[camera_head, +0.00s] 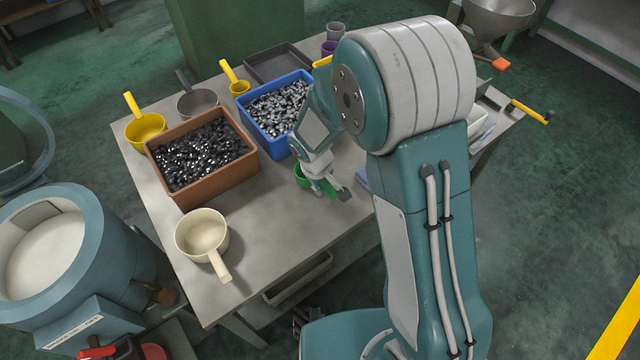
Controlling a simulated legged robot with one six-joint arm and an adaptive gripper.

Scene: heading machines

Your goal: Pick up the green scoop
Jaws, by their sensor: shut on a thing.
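The green scoop (301,176) is at the middle of the grey table, to the right of the brown bin and in front of the blue bin. Its cup shows to the left of my gripper, and a little green shows below the fingers. My gripper (332,190) is at the scoop and shut on it, with dark fingertips pointing right and down. The gripper and wrist hide much of the scoop, including most of its handle. I cannot tell whether the scoop touches the table.
A brown bin (222,193) of dark parts and a blue bin (247,137) of metal parts stand on the table (283,235). A cream scoop (203,235), a yellow scoop (146,130) and a grey scoop (197,104) stand around them. The table's front middle is clear.

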